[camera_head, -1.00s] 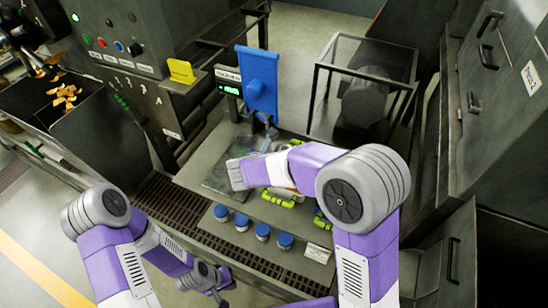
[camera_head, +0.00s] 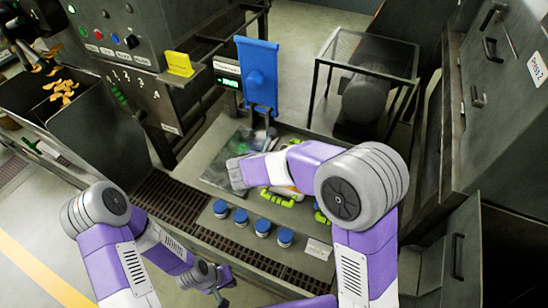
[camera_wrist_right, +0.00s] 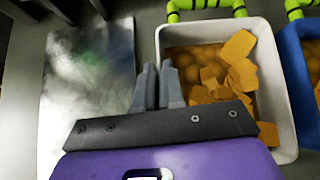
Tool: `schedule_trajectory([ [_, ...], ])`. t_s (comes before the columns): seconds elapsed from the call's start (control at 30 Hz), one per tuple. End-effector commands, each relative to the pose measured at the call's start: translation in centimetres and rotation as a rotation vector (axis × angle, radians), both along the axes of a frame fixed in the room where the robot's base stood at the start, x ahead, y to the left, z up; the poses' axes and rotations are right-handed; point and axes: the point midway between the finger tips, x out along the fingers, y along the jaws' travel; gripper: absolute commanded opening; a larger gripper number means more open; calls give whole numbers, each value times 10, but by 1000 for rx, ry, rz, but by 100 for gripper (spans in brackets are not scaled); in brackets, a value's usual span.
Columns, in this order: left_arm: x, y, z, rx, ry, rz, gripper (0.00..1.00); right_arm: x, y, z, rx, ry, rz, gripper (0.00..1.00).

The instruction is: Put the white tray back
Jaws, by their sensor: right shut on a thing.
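The white tray (camera_wrist_right: 288,110) shows in the right wrist view, filled with orange-yellow chips (camera_wrist_right: 215,70) and with a green handle (camera_wrist_right: 205,5) at its far end. My right gripper (camera_wrist_right: 158,85) is shut on its left wall. In the head view my right forearm hides most of the tray and the gripper; a green handle (camera_head: 279,199) shows below the arm. My left gripper (camera_head: 218,286) is low in the head view, empty, with its fingers apart, away from the trays.
A blue tray (camera_wrist_right: 291,60) stands close to the right of the white one. A shiny metal plate (camera_wrist_right: 90,90) lies to the left. Several blue-lidded jars (camera_head: 240,216) line the table's near edge. A blue panel (camera_head: 257,75) rises behind. A wire-frame cage (camera_head: 365,60) stands beyond.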

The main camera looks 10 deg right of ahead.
Motion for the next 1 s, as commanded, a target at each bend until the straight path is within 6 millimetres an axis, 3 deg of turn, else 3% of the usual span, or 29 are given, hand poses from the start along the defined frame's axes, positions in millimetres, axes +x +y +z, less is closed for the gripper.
schedule_trajectory([
  [0.23, 0, 0, -5, 0, 0, 0, 0, 0, 0, -6, -1, 0, 1, 0],
  [0.3, 0, 0, -4, 0, 0, 0, 0, 0, 0, -5, 0, 0, 0, 16],
  [0.47, 0, 0, -4, 0, 0, 0, 0, 0, 0, -5, 0, 0, 0, 38],
  [0.77, 0, 0, -3, 0, 0, 0, 0, -1, 1, -3, 1, 0, 1, 38],
  [1.0, 0, 0, 4, 0, 0, 0, 0, -22, 16, 21, 2, -2, 4, 38],
])
